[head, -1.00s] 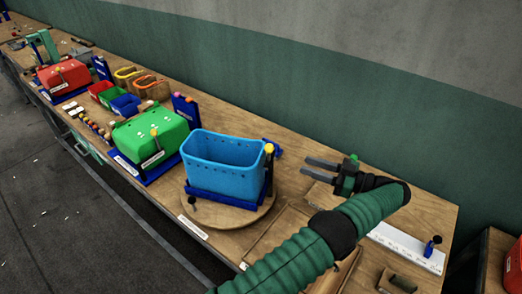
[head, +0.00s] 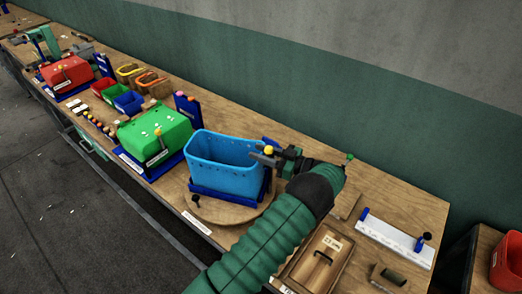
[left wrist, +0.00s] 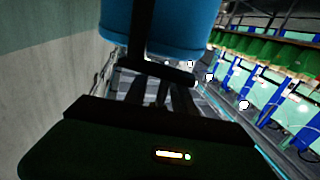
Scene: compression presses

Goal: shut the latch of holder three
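A blue bin-shaped holder (head: 222,165) sits in a dark blue frame on a round wooden turntable (head: 225,211). A yellow latch knob (head: 268,150) shows at its right side. My left gripper (head: 260,153) reaches in from the right, with its fingertips at the knob, partly hiding it and the latch arm. I cannot tell whether the fingers touch or grip the knob. The left wrist view shows the blue holder (left wrist: 182,32) close ahead, with dark bars in front of it. My right gripper is in neither view.
A green holder (head: 154,130) and a red holder (head: 66,75) stand further left along the bench.

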